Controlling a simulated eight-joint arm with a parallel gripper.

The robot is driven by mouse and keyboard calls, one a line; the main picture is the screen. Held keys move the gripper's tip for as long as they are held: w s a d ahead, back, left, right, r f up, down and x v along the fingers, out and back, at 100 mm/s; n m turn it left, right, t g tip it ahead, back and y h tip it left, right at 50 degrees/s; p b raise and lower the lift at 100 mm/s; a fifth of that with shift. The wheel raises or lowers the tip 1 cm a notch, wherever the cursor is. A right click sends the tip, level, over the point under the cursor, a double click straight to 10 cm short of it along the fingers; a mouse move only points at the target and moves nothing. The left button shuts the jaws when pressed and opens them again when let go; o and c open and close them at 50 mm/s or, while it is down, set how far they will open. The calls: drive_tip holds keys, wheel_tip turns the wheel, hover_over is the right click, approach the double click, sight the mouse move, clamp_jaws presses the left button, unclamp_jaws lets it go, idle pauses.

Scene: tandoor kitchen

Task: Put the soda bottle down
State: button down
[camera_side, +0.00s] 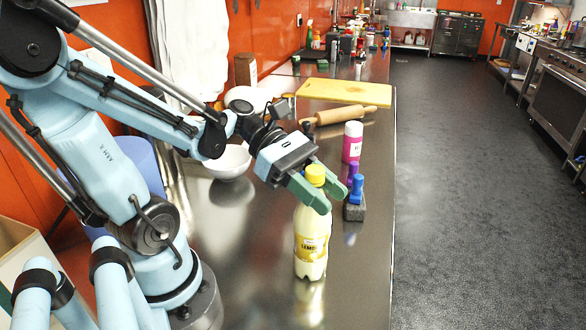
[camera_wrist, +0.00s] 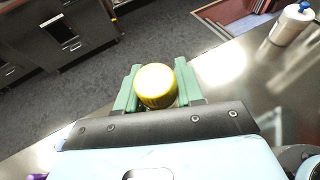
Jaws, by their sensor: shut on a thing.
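The soda bottle (camera_side: 312,240) is pale yellow with a yellow cap and a lemon label. It is upright in the side view, its base at or very near the dark counter; I cannot tell whether it touches. My gripper (camera_side: 322,188) has its green fingers around the bottle's top, just below the cap. In the wrist view, the yellow cap (camera_wrist: 155,86) sits between the two green fingers of my gripper (camera_wrist: 158,90), which is shut on it. The bottle's body is hidden below the cap in that view.
The dark shiny counter (camera_side: 350,275) is clear in front and right of the bottle.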

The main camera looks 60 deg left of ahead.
drive_tip(key=shift+f, duration=0.1)
drive_tip(key=c, duration=0.7)
unclamp_jaws()
drive_tip(key=shift+a, duration=0.1)
drive_tip(key=v, duration=0.7)
drive_tip(key=x, duration=0.7)
drive_tip(key=shift+r, duration=0.95)
